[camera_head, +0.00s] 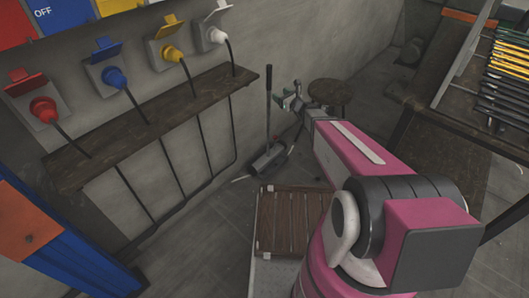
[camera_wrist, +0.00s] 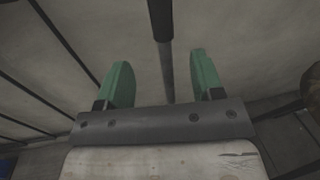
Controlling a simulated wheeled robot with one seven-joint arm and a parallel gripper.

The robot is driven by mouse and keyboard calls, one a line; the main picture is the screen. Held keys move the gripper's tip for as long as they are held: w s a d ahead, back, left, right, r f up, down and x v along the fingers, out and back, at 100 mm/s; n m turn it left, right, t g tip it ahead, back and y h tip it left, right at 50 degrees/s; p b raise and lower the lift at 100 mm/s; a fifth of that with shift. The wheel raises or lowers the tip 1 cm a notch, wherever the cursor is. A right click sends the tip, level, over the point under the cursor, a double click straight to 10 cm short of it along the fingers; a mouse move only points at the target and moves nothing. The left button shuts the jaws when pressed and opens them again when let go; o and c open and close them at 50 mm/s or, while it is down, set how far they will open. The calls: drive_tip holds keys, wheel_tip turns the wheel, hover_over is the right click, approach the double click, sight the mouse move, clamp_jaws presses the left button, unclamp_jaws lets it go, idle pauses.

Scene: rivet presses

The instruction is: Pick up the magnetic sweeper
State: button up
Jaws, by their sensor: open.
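The magnetic sweeper (camera_head: 268,157) stands upright on the floor by the wall in the head view. It has a long dark handle with a pale head at the bottom. In the wrist view its dark handle (camera_wrist: 162,40) runs up the picture between the two green fingers. My gripper (camera_wrist: 160,82) is open, with a finger on each side of the handle and no visible contact. In the head view my gripper (camera_head: 289,100) is close to the handle, at its right. The sweeper's head is out of the wrist view.
A dark shelf (camera_head: 150,125) runs along the left wall under coloured plugs with hanging cables. A round stool (camera_head: 330,92) stands behind my gripper. A wooden pallet (camera_head: 292,222) lies on the floor in front. A workbench (camera_head: 450,125) with tools is at the right.

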sight(267, 84)
drive_tip(key=shift+m, duration=0.5)
drive_tip(key=x, duration=1.1)
drive_tip(key=shift+w+r, duration=0.15)
drive_tip(key=shift+w, duration=0.2)
drive_tip(key=shift+r, duration=0.1)
clamp_jaws()
